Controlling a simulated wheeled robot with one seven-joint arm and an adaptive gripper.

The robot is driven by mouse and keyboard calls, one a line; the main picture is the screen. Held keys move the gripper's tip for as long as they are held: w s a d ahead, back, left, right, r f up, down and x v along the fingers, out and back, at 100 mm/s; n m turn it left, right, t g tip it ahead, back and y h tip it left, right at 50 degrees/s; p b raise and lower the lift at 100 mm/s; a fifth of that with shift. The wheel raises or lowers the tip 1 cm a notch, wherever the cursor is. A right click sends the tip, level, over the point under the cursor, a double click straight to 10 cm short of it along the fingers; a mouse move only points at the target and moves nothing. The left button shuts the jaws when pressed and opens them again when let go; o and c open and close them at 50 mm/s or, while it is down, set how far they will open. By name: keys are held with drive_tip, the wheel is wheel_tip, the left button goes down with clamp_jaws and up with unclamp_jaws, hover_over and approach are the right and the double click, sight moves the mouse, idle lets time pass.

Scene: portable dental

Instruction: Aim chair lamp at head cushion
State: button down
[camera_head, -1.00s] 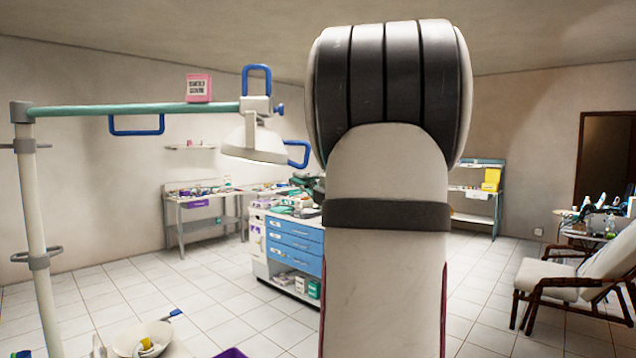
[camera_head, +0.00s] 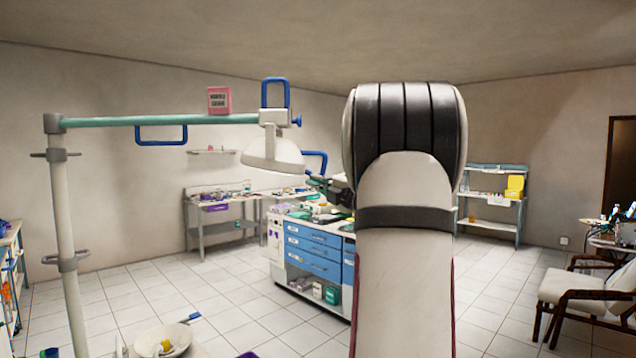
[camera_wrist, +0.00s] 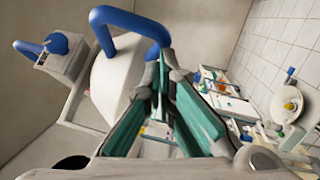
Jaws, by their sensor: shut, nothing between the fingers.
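The chair lamp (camera_head: 272,155) is a white dome on the right end of a teal boom, its open side facing mostly down. A blue loop handle (camera_head: 316,160) sticks out from its right side. In the wrist view the lamp head (camera_wrist: 112,72) and its blue handle (camera_wrist: 132,24) are close, left of and above the fingers. My gripper (camera_wrist: 163,68) is shut and empty, its tips beside the handle's right end; I cannot tell if they touch. In the head view my arm hides much of the middle. I cannot make out the head cushion.
The boom (camera_head: 160,121) carries another blue handle (camera_head: 162,134) and joins a grey-white post (camera_head: 66,220). A blue-drawer cabinet (camera_head: 312,250) stands behind my arm. A white basin (camera_head: 163,340) is at the lower left. A chair (camera_head: 590,295) is at the right. Open tiled floor lies left of the cabinet.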

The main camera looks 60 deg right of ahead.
drive_tip(key=w+d, duration=0.4)
drive_tip(key=d, duration=0.3)
drive_tip(key=shift+w+p, duration=0.3)
drive_tip(key=shift+p, duration=0.15)
drive_tip(key=shift+f, duration=0.15)
